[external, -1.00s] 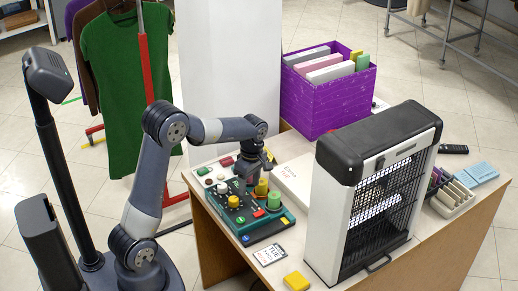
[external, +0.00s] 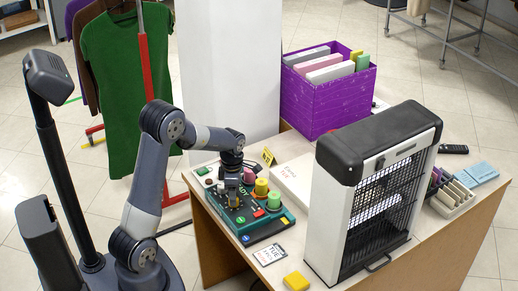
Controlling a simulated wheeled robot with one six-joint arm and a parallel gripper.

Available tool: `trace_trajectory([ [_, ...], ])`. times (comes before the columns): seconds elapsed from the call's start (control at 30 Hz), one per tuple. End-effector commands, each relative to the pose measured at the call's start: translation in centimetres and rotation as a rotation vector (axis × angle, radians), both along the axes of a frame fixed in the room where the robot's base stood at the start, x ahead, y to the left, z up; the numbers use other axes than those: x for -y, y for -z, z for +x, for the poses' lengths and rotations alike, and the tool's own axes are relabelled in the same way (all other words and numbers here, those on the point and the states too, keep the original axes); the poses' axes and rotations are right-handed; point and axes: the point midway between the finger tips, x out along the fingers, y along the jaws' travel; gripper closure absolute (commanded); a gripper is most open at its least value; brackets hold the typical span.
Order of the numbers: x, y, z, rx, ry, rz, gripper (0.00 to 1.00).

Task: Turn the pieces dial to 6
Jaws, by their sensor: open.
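A green control panel (external: 259,230) lies at the left end of the table, with several knobs and buttons on it. A dial with a dark round face sits at its left middle; its yellow knob is now mostly hidden by my gripper. My gripper (external: 233,201) is open and points down over this dial. I cannot tell whether its fingers touch the knob. To the right stand a yellow knob (external: 261,187), a green knob (external: 274,200) and a pink knob (external: 248,176). Labels and dial numbers are too small to read, so I cannot tell which is the pieces dial.
A small yellow card (external: 268,156) stands behind the panel. A white insect-killer-like unit with a black grille (external: 375,190) stands right of it, and a purple box (external: 322,106) behind. A date card (external: 269,254) and yellow block (external: 296,282) lie near the front edge.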

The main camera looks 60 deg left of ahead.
Motion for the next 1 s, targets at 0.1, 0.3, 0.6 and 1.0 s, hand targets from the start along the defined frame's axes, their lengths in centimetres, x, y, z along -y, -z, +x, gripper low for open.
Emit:
trace_trajectory([
  [0.1, 0.1, 1.1, 0.0, -0.001, 0.001, 0.0, 0.48],
  [0.3, 0.1, 1.6, 0.0, 0.0, 0.001, 0.0, 0.48],
  [0.6, 0.1, 1.6, 0.0, 0.0, 0.001, 0.0, 0.59],
  [1.0, 0.1, 1.5, 0.0, 0.0, 0.001, 0.0, 0.92],
])
